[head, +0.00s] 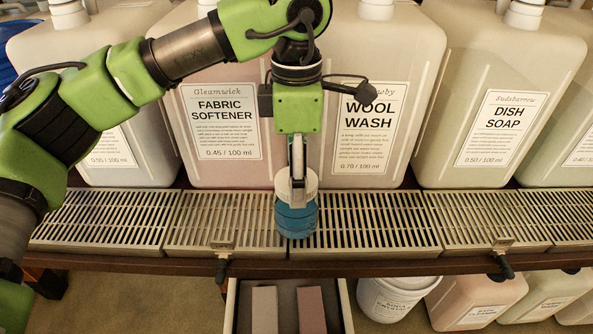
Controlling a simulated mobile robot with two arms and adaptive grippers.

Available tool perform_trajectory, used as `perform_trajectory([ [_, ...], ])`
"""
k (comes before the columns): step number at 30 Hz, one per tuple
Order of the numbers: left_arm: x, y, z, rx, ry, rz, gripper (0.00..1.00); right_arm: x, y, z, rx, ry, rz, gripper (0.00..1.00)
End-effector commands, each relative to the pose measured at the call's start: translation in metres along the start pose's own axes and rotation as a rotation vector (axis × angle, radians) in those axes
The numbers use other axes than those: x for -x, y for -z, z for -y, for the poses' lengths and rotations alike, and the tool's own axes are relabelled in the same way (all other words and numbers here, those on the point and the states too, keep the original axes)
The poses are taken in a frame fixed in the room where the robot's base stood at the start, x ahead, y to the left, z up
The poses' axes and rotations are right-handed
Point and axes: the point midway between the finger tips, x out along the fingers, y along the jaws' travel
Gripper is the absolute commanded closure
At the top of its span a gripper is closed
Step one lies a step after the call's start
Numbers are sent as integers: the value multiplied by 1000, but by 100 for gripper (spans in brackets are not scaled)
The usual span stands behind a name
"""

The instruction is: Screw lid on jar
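My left gripper (297,190) points straight down over the metal drip grates, in front of the gap between the fabric softener and wool wash containers. My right gripper is not in view.
Large containers of fabric softener (222,115), wool wash (365,130) and dish soap (500,130) stand behind the grates (380,222). An open drawer (232,305) with two blocks lies below, beside a white bucket (385,300). The grate right of my gripper is clear.

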Motion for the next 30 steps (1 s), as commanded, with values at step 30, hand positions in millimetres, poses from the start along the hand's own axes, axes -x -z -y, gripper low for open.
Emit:
perform_trajectory([
  [30,0,0,0,565,0,-1,34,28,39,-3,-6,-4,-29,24],
])
